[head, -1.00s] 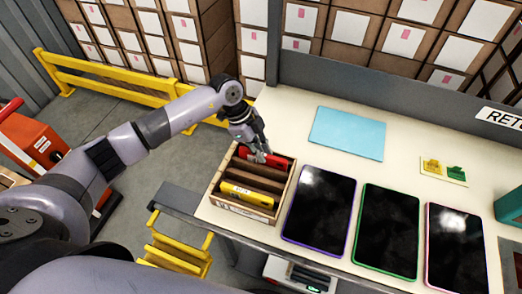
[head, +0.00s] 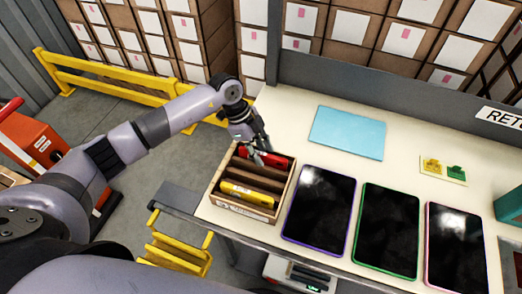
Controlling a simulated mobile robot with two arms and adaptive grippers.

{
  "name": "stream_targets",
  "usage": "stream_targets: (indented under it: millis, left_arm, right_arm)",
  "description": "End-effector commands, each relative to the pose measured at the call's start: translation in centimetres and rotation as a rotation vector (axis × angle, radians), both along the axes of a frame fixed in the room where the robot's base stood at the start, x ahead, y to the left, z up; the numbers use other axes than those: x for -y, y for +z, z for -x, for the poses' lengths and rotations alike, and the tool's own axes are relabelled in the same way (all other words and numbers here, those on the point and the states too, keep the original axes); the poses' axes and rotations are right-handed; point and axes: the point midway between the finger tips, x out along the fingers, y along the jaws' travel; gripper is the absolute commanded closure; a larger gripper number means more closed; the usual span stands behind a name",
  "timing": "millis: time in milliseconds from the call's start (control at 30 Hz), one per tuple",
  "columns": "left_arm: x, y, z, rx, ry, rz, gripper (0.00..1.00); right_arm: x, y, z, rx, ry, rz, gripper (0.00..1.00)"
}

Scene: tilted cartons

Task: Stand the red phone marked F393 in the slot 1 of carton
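The red phone (head: 277,161) stands on edge in the far compartment of the wooden carton (head: 237,206), against its back wall; its marking is too small to read. My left gripper (head: 259,149) is just above the phone, at the carton's far side. Its fingers look parted, and they hide part of the phone's top edge. A yellow phone (head: 250,194) lies tilted in the near compartment of the carton. Brown dividers (head: 254,179) split the carton. My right gripper is not in view.
Three dark tablets with purple (head: 318,210), green (head: 387,231) and pink (head: 456,250) rims lie right of the carton. A blue mat (head: 347,132) lies behind, and a small card (head: 444,170) farther right. The carton sits near the table's left edge.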

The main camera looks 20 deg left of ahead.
Motion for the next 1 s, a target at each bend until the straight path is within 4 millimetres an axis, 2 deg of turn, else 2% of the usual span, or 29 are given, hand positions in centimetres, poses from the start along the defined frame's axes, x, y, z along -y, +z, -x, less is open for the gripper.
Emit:
stream_targets:
  millis: [167,500,600,767,1000]
  left_arm:
    - [-1.0,2.3,-0.2,0.007,0.002,0.0,0.64]
    - [-3.7,8.7,-0.3,0.005,0.001,0.0,0.64]
    - [-4.2,9.9,-0.3,0.004,0.001,0.0,0.64]
    - [-4.6,10.9,-0.3,0.003,0.0,0.0,0.64]
    - [-4.6,11.0,-0.2,0.002,0.0,0.001,0.64]
  right_arm:
    - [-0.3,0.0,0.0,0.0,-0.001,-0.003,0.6]
    - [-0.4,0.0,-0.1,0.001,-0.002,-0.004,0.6]
    - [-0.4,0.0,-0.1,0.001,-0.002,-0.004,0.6]
    - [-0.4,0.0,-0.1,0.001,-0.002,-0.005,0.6]
    - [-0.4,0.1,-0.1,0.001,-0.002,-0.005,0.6]
